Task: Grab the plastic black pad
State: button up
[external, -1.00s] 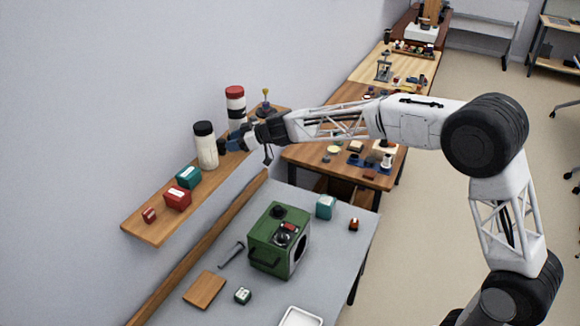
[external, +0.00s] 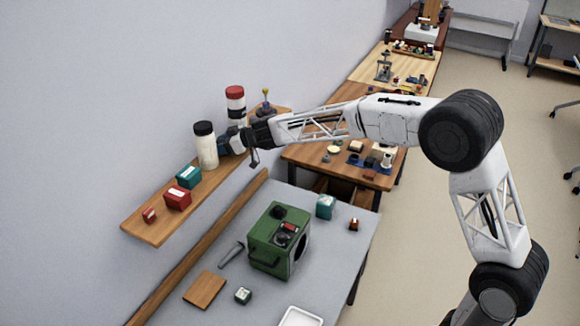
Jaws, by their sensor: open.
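My gripper (external: 231,144) is open at the end of my outstretched arm, over the wooden wall shelf (external: 150,229). Its fingers are just right of a white bottle with a black cap (external: 206,150); I cannot tell whether they touch it. A white bottle with a red cap (external: 235,105) stands behind the gripper, its lower part partly hidden. I cannot pick out a separate plastic black pad. The area between the fingers is small and dark, so a pad there could be hidden.
Teal (external: 188,177) and red (external: 178,198) boxes and a small red block (external: 150,215) sit on the shelf's near part. Below, a green device (external: 279,242), a wooden block (external: 205,289) and a teal cube (external: 325,206) stand on the grey table (external: 345,262).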

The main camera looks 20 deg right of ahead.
aim_at(223, 141)
dwell(0.4)
jog(key=c, duration=0.7)
jog(key=shift+r, duration=0.1)
jog(key=shift+r, duration=0.75)
jog(key=shift+s+d+r, duration=0.15)
jog(key=shift+s+r, duration=0.1)
jog(key=shift+r, duration=0.25)
jog(key=shift+s+d+r, duration=0.1)
jog(key=shift+s+r, duration=0.1)
jog(key=shift+r, duration=0.3)
jog(key=s+d, duration=0.2)
jog(key=s, duration=0.2)
jog(key=s+d+r, duration=0.1)
jog(key=s+d, duration=0.2)
jog(key=s, duration=0.1)
jog(key=s+d, duration=0.3)
jog(key=s, duration=0.1)
jog(key=shift+s+r, duration=0.2)
jog(key=shift+s, duration=0.15)
jog(key=shift+w+f, duration=0.1)
